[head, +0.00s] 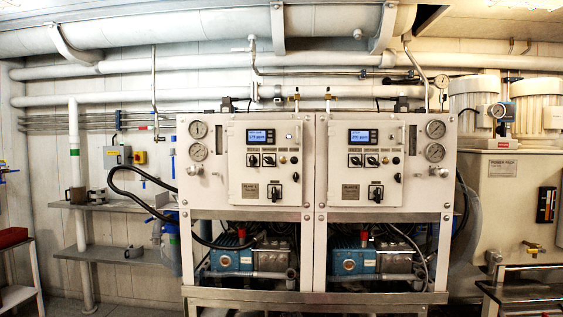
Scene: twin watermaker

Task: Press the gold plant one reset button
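Two white control panels stand side by side on a frame. The left panel (236,185) bears a blue-lit display (261,136). Below the display is a row of two black rotary switches (261,160) and, to their right, a small gold-toned round button (283,160). A darker small round knob (294,160) sits right of the button. A dark nameplate (250,190) and a larger black switch (274,192) are lower down; the nameplate seems to end in 1. The lettering by the button is too small to read. My gripper is not in view.
The right panel (334,190) has a near-identical layout. Blue pumps (231,257) sit below the panels. A grey shelf (106,205) with cups stands at left, a cream tank (508,190) at right. Pipes run overhead. Nothing visible blocks the left panel's front.

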